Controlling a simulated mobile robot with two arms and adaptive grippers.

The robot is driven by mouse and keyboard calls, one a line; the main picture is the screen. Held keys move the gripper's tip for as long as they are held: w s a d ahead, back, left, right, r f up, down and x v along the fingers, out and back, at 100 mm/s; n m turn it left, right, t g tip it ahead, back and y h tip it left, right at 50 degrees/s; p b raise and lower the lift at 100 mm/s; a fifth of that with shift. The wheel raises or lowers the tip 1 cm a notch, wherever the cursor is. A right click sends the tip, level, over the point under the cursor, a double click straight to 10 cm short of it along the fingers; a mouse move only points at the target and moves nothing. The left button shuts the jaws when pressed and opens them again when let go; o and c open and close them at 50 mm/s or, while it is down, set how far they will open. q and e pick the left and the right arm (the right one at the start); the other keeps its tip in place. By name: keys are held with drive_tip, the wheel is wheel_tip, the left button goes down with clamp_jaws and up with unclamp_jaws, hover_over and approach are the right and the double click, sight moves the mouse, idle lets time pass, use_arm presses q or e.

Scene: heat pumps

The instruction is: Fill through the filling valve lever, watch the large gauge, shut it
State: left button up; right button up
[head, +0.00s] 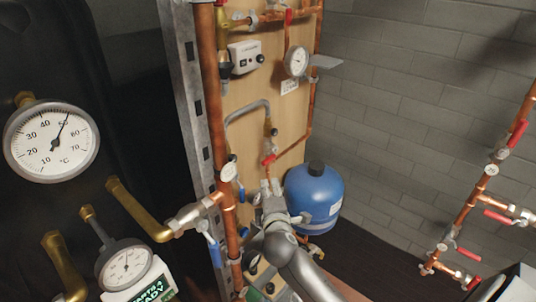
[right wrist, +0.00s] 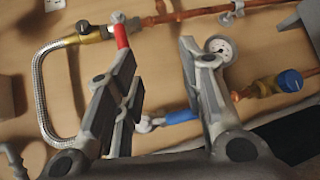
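A red lever (head: 268,160) sits on the pipework of the wooden board, below a looped hose (head: 245,107). In the right wrist view a red lever (right wrist: 121,36) shows by the left finger's tip, beside the braided hose (right wrist: 39,90); I cannot tell whether they touch. My right gripper (head: 271,186) is in front of the board, below the lever. In the right wrist view my right gripper (right wrist: 158,35) is open, its fingers apart with nothing held. A round white gauge (head: 297,62) is high on the board. My left gripper is out of view.
A blue vessel (head: 315,197) stands right beside my right gripper. A large °C dial (head: 52,143) and a lower dial (head: 127,266) are at the left. A blue lever (right wrist: 182,117) shows between my fingers. Copper pipes with red levers (head: 517,133) line the right.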

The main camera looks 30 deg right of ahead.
approach(268, 158)
drive_tip(key=f, duration=0.1)
drive_tip(key=shift+n+t+h, duration=0.3)
drive_tip(key=shift+n+t, duration=0.1)
drive_tip(key=x, duration=0.3)
drive_tip(key=p+x, duration=0.1)
drive_tip(key=x, duration=0.6)
drive_tip(key=shift+f+p, duration=0.35)
drive_tip(key=shift+p, duration=0.05)
clamp_jaws()
